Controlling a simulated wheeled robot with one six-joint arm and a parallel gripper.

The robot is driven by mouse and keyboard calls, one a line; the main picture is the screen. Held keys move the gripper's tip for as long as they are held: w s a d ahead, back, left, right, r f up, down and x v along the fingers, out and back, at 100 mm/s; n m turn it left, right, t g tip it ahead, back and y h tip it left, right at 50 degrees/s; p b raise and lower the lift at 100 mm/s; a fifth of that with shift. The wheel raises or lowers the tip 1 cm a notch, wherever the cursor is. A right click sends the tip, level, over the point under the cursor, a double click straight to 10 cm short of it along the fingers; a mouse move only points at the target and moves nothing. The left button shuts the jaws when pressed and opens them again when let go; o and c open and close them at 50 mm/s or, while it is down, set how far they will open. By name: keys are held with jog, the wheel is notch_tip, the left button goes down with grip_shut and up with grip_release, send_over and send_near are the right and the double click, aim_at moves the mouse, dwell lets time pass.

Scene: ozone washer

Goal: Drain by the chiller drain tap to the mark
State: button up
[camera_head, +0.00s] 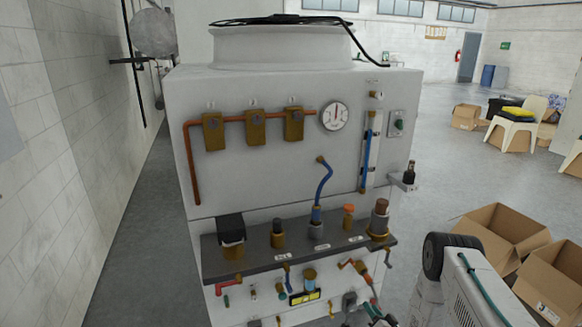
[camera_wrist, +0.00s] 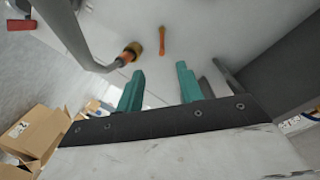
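The white machine (camera_head: 270,180) fills the middle of the head view. Its upright tube (camera_head: 367,150) shows a blue column; I cannot make out a mark on it. Several small taps and fittings sit below the dark ledge (camera_head: 290,258), including a red-handled one (camera_head: 360,268). Labels are too small to read, so I cannot tell which is the chiller drain tap. My gripper (camera_head: 376,313) is low at the machine's front right, partly cut off. In the wrist view my gripper (camera_wrist: 160,88) has its green fingers apart and empty. An orange handle (camera_wrist: 162,40) and a brass-ended pipe (camera_wrist: 132,50) lie beyond them.
A round gauge (camera_head: 334,116) and three brass valves (camera_head: 254,130) are on the upper panel. Open cardboard boxes (camera_head: 503,235) stand right of the machine. A tiled wall (camera_head: 60,150) runs along the left.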

jog(key=s+d+f+n+g+h, duration=0.1)
jog(key=s+d+f+g+h, duration=0.15)
jog(key=s+f+g, duration=0.35)
jog(key=s+d+r+n+g+h, duration=0.1)
jog(key=s+r+g, duration=0.25)
jog(key=r, duration=0.75)
jog(key=s+r+g+h, duration=0.1)
jog(key=s+r+g, duration=0.25)
jog(key=r, duration=0.65)
jog(key=s+d+r+n+g+h, duration=0.15)
jog(key=r+g, duration=0.25)
jog(key=r, duration=0.7)
jog(key=s+a+r, duration=0.3)
jog(key=s+r, duration=0.6)
jog(key=r, duration=0.2)
jog(key=s+a+r+t, duration=0.1)
jog(key=s+a+r, duration=0.1)
jog(key=s+r, duration=0.8)
jog(key=s+a+r+t, duration=0.1)
jog(key=s+a+r, duration=0.2)
jog(key=s+r, duration=0.6)
notch_tip(320, 180, up, 3)
jog(key=shift+s+a+n+y, duration=0.35)
jog(key=shift+y, duration=0.05)
jog(key=shift+a, duration=0.1)
